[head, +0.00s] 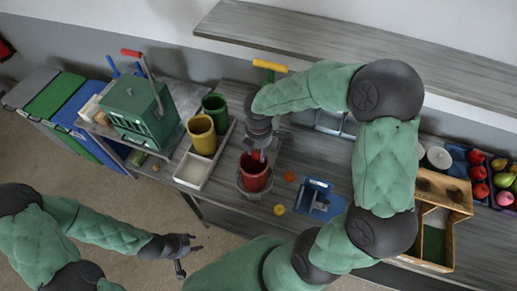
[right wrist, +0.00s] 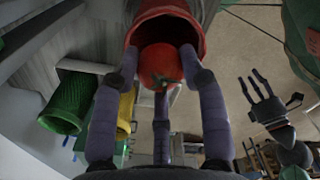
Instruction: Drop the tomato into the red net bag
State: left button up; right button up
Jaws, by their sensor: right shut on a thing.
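The red net bag (head: 254,174) hangs open like a cylinder in a round stand on the table, and its open mouth (right wrist: 200,42) shows in the right wrist view. My right gripper (head: 259,152) points down over the bag's mouth. It is shut on the tomato (right wrist: 160,67), which sits between its fingers, in line with the mouth of the bag. How deep the tomato is cannot be told. My left gripper (head: 187,253) is open and empty, low at the left, away from the table.
A blue device (head: 320,199) lies to the right. A shelf (head: 350,45) runs above the back.

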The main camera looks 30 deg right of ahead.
aim_at(259, 151)
jog(key=o, duration=1.1)
jog(key=shift+r, duration=0.1)
notch_tip(259, 151, up, 12)
jog(key=shift+f, duration=0.1)
jog(key=shift+s, duration=0.1)
